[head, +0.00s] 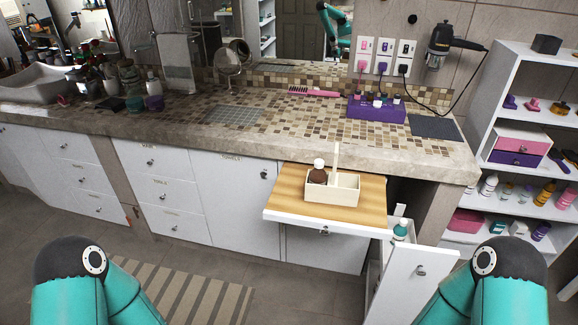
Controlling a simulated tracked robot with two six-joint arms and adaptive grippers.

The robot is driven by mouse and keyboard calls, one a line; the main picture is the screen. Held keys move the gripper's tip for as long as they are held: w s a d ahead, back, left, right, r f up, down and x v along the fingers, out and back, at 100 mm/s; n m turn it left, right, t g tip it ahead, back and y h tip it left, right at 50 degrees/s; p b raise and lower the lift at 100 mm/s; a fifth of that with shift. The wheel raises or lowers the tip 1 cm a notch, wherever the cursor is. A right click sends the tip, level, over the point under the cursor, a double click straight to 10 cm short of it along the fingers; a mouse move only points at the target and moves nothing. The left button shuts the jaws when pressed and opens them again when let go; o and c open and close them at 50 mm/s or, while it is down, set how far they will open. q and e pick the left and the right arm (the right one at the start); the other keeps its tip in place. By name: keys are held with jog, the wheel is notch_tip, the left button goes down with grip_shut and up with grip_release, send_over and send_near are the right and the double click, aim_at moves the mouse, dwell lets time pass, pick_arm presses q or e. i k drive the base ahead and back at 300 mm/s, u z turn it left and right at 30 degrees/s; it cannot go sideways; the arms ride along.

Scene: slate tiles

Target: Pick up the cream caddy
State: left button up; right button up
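The cream caddy (345,193) stands upright on a pull-out wooden board (285,187) below the counter. It is a small open box with a tall thin upright handle. A dark brown bottle (318,176) with a white cap sits in its left compartment. The right compartment looks empty, though its floor is partly hidden by the front wall. My two teal arms show only at the bottom left and bottom right corners, well away from the caddy. Neither gripper is in view.
A white pull-out cabinet (418,285) stands open at the board's right, holding bottles. A white shelf (490,95) is at the right. The mosaic counter (300,125) behind carries a purple organizer (375,110). A striped rug (185,295) lies on the floor at the front left.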

aim_at(341, 189)
jog(key=i, duration=1.05)
jog(key=z, duration=0.45)
